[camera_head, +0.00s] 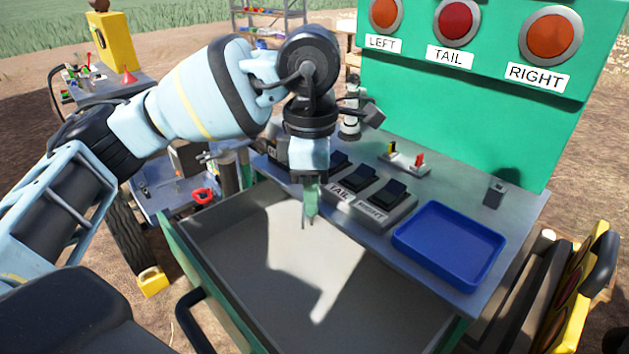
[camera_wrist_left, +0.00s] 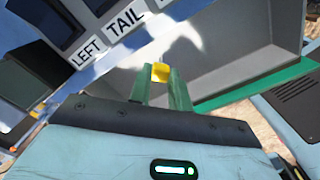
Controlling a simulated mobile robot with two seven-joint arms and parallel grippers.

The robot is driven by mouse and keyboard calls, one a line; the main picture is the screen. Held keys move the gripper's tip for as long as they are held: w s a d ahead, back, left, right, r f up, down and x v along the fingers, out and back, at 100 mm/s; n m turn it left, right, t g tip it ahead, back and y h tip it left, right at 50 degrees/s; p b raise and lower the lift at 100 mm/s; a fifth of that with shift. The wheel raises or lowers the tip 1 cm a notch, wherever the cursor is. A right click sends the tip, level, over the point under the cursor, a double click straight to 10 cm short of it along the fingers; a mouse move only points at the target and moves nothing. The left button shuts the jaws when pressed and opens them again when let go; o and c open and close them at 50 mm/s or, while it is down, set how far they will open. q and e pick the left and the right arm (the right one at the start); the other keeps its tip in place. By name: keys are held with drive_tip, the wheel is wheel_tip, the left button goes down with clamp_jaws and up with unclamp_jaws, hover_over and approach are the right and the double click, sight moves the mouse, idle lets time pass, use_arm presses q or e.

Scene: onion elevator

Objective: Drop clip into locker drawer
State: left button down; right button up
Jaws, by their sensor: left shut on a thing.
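My left gripper (camera_head: 309,222) points down over the open locker drawer (camera_head: 375,312), near its back edge. In the left wrist view my left gripper (camera_wrist_left: 162,82) is shut on a small yellow clip (camera_wrist_left: 160,72), held between the green fingertips. The clip cannot be made out in the head view. The drawer is a grey tray with a green front and a black handle (camera_head: 190,325). Its floor looks empty where it shows. The drawer's grey inside (camera_wrist_left: 240,60) also shows beyond the fingers in the left wrist view. My right gripper is not in view.
Behind the drawer, the grey counter holds black switches (camera_head: 388,192) with labels, a blue tray (camera_head: 450,245) and small levers. A green panel (camera_head: 480,110) with red and orange buttons rises behind. A yellow can (camera_head: 153,281) stands on the ground at left.

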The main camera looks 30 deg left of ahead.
use_arm(q)
wheel_tip(320, 180, down, 4)
drive_tip(key=shift+r+b, duration=0.1)
drive_tip(key=shift+b, duration=0.55)
drive_tip(key=shift+f, duration=0.2)
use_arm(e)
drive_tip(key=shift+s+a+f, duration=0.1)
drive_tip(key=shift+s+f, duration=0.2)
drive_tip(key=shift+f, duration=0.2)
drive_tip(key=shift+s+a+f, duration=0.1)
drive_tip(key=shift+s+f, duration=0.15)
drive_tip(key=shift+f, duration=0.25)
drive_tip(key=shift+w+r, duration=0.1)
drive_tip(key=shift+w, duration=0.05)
use_arm(q)
drive_tip(key=c, duration=1.2)
unclamp_jaws()
drive_tip(key=shift+c, duration=0.2)
drive_tip(key=shift+r, duration=0.1)
drive_tip(key=shift+r, duration=0.1)
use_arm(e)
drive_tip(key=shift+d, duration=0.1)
